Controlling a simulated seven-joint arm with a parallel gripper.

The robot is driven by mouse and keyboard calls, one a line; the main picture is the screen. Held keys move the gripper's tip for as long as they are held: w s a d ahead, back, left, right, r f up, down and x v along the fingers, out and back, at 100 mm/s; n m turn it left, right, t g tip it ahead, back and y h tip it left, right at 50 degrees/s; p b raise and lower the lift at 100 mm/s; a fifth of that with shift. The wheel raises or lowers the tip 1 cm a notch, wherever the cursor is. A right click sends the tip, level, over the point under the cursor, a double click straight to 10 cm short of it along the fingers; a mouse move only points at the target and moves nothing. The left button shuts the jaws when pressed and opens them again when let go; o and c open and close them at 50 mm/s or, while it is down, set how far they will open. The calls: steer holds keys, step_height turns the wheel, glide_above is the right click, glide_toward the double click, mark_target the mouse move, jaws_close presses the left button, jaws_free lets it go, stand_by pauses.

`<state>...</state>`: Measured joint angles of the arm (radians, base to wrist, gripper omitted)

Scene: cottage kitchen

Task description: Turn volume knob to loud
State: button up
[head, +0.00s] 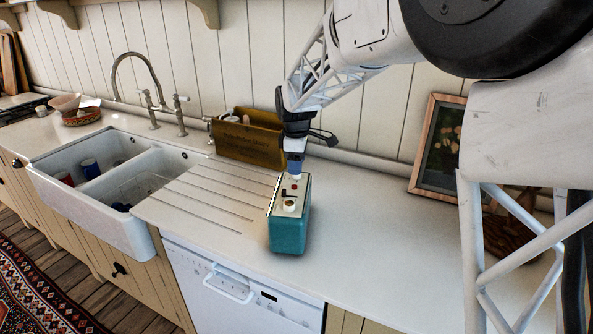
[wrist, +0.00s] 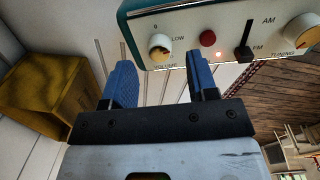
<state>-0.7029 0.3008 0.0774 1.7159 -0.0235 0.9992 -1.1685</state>
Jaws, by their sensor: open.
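A teal radio (head: 288,236) with a pale control panel stands on the counter. In the wrist view its panel (wrist: 185,22) crosses the top of the picture. The volume knob (wrist: 159,45) is at the panel's left, cream and round, with "LOW" printed beside it; its exact pointer setting is hard to read. In the head view my gripper (head: 295,162) is above the radio's far end and hides that knob. In the wrist view my gripper (wrist: 163,70) is open, its blue fingers apart and empty. The knob lies just beyond the fingertips, roughly between them; contact cannot be told.
The panel also has a red button (wrist: 208,38), a black AM/FM slider (wrist: 243,53) and a tuning knob (wrist: 301,29). A brown box (head: 249,143) stands behind the radio. A picture frame (head: 438,147) leans at the right, and a double sink (head: 101,190) is at the left.

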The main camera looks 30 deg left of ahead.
steer(key=shift+w+f, duration=0.1)
steer(key=shift+f, duration=1.3)
steer(key=c, duration=0.9)
